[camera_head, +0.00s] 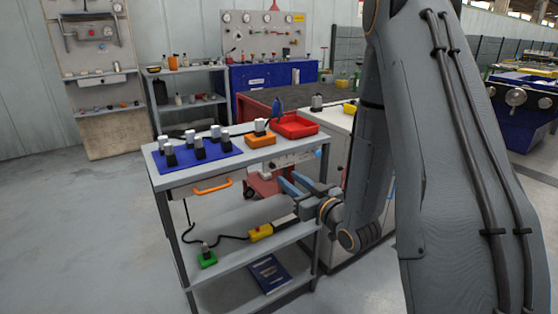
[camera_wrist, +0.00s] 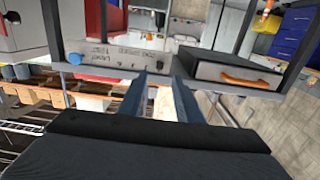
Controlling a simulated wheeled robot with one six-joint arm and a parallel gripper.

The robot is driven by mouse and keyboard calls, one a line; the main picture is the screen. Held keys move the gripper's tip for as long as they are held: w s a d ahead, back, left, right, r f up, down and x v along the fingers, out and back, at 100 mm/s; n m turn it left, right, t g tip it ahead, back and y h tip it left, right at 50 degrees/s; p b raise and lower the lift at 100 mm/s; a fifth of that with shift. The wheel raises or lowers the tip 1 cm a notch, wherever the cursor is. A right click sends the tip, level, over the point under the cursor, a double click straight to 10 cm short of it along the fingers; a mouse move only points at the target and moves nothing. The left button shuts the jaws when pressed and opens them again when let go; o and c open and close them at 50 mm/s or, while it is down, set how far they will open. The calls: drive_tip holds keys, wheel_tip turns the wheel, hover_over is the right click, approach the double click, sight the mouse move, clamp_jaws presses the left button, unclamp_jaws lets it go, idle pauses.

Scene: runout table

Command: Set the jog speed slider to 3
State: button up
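A grey control panel (camera_head: 290,161) is set in the front edge of the workbench, right of the drawer. It also shows in the wrist view (camera_wrist: 112,62), with printed markings. A blue round knob (camera_head: 318,153) is at its right end; in the wrist view the knob (camera_wrist: 75,58) is at the left. I cannot make out the slider's handle, its scale numbers or its setting. My gripper (camera_head: 288,179) is in front of and below the panel, its two blue-grey fingers apart. In the wrist view the fingers (camera_wrist: 160,78) have nothing between them.
The drawer (camera_wrist: 232,68) has an orange handle (camera_head: 213,187). On the bench are a blue mat (camera_head: 187,166) with several parts, an orange block (camera_head: 260,139) and a red tray (camera_head: 298,132). The lower shelf holds a yellow pendant (camera_head: 261,232). Floor at left is clear.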

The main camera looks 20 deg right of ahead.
sight(274, 166)
drive_tip(key=shift+x, duration=3.85)
drive_tip(key=shift+r, duration=0.1)
clamp_jaws()
